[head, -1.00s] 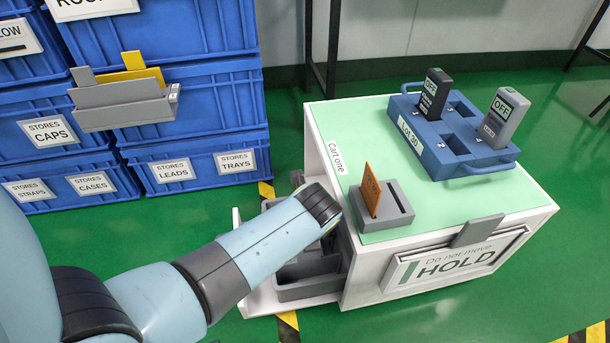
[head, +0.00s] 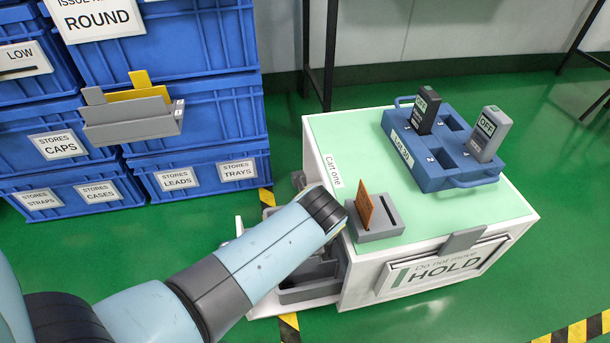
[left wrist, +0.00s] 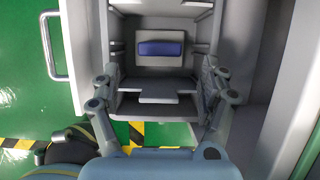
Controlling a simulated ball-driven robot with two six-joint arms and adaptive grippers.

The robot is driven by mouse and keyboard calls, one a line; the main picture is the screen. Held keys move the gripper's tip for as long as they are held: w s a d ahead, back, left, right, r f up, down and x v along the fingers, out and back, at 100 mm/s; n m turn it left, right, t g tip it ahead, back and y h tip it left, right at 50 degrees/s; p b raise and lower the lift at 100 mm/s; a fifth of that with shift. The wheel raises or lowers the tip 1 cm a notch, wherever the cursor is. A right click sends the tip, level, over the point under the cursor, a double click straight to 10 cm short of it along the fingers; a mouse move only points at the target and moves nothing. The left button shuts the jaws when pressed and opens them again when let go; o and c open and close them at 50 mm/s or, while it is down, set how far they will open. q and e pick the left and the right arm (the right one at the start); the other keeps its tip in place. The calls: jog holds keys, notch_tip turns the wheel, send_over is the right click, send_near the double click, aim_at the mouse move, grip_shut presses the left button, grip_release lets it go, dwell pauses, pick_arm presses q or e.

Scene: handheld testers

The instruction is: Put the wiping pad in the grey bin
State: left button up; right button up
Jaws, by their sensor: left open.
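A dark blue pad (left wrist: 161,48), which looks like the wiping pad, lies on a light grey block inside the open drawer in the left wrist view. A grey open-topped bin (head: 308,294) sits at the near end of the drawer in the head view; a grey compartment (left wrist: 155,106) also shows below the pad in the left wrist view. My left gripper (left wrist: 160,78) is open, its fingers spread on both sides of the drawer's middle, with nothing between them. The pad is ahead of the fingertips, apart from them.
The white cart (head: 420,215) stands right of my left arm. On it are a slotted grey holder with an orange card (head: 365,205) and a blue rack (head: 440,170) holding two testers. Blue crates (head: 200,115) are stacked at the left. Green floor is clear in front.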

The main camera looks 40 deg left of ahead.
pick_arm(q)
jog(key=s+a+r+n+t+h, duration=0.1)
jog(key=s+a+r+n, duration=0.3)
jog(key=s+n, duration=0.6)
jog(key=s+d+r+n+t+h, duration=0.1)
jog(key=s+r+n, duration=0.1)
jog(key=r+n, duration=0.4)
jog(key=s+d+r+n+t+h, duration=0.1)
jog(key=s+r+n, duration=0.2)
jog(key=r+n, duration=0.3)
jog(key=n, duration=0.3)
jog(key=shift+s+d+r+t+h, duration=0.15)
jog(key=shift+d+r+t+h, duration=0.15)
jog(key=shift+d+t, duration=0.1)
jog(key=shift+f, duration=0.1)
